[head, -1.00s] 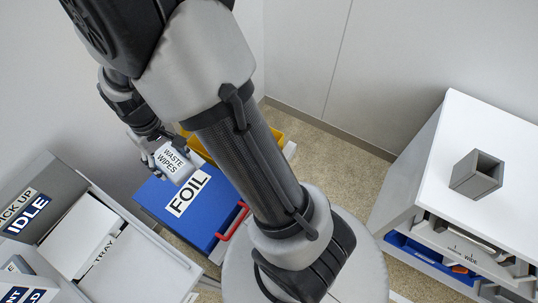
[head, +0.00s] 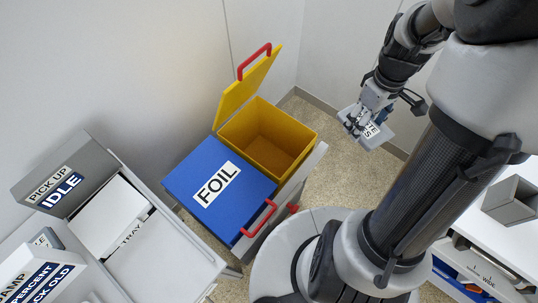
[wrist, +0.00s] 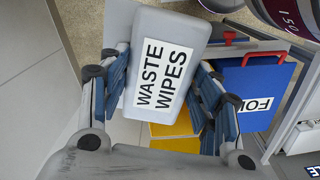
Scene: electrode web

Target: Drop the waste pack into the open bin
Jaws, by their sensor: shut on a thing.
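The waste pack is a light grey block labelled WASTE WIPES (wrist: 163,72). My gripper (head: 362,122) is shut on it, with blue-padded fingers on both sides in the wrist view (wrist: 160,85). In the head view the pack (head: 376,133) hangs in the air to the right of the yellow bin, apart from it. The yellow bin (head: 292,122) has its lid (head: 248,88) raised, and its inside looks empty. In the wrist view, yellow parts of the bin (wrist: 174,145) show behind the pack.
A blue bin with a shut lid labelled FOIL (head: 195,170) and a red handle stands beside the yellow bin. A grey bench with a tray (head: 110,215) is at the left. A white cabinet with a grey square holder (head: 512,200) is at the right. Walls stand behind.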

